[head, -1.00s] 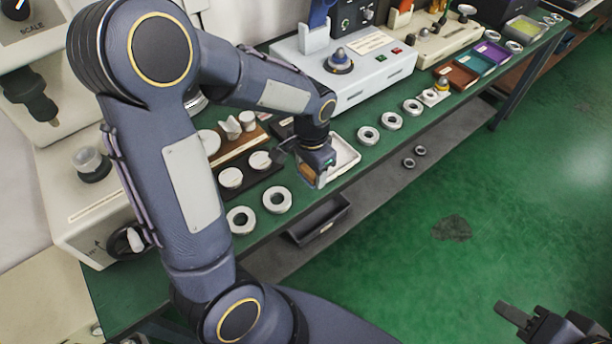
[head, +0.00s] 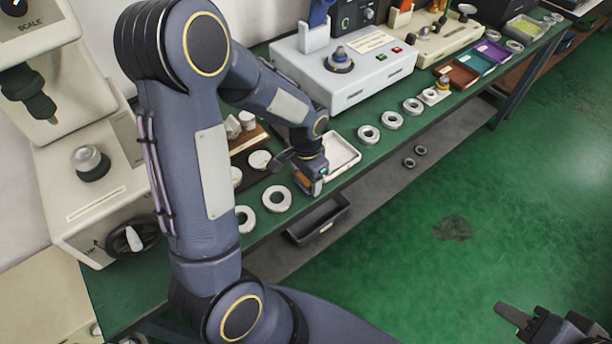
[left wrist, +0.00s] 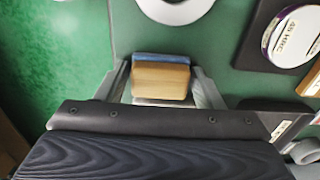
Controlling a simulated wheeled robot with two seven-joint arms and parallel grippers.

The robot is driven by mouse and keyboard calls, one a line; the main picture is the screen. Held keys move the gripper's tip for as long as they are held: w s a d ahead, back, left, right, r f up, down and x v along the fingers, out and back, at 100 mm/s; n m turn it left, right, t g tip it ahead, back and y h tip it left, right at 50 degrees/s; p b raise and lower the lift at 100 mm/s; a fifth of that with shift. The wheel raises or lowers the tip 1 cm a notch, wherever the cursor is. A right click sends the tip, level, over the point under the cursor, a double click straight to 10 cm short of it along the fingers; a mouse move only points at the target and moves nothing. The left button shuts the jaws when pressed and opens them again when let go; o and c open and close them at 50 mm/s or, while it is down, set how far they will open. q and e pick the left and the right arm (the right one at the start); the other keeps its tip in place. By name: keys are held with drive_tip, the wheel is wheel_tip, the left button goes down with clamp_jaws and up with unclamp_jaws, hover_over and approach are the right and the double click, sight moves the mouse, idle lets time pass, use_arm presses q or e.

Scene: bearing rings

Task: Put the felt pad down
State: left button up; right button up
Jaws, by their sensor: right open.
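The felt pad, a tan block with a blue layer, sits between the fingers of my left gripper (left wrist: 160,88) in the left wrist view, where the pad (left wrist: 160,78) spans the gap. In the head view my left gripper (head: 312,176) is low over the front edge of the green bench, just left of the white tray; the tan side of the pad (head: 305,183) shows under it. I cannot tell whether the pad touches the bench. My right gripper (head: 520,325) is open and empty at the lower right, over the floor.
The white tray (head: 354,154) looks empty. Metal rings (head: 277,199) lie left of the gripper, others (head: 368,135) to its right. A dark bin (head: 318,222) hangs below the bench edge. A grey machine (head: 345,75) stands behind.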

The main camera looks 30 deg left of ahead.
use_arm(q)
drive_tip(key=shift+o, duration=1.2)
wheel_tip(320, 180, up, 12)
drive_tip(key=p, duration=0.1)
drive_tip(key=s+d+r+n+t+h, duration=0.2)
drive_tip(key=s+n, duration=0.1)
drive_tip(key=s, duration=0.5)
drive_tip(key=s+d+r+n+t+h, duration=0.1)
drive_tip(key=s+d+r+n+t, duration=0.1)
drive_tip(key=s, duration=0.7)
drive_tip(key=shift+r+n+t+h, duration=0.4)
drive_tip(key=shift+r+n+t, duration=0.3)
drive_tip(key=shift+r+t, duration=0.1)
drive_tip(key=shift+o, duration=0.5)
drive_tip(key=shift+d, duration=0.1)
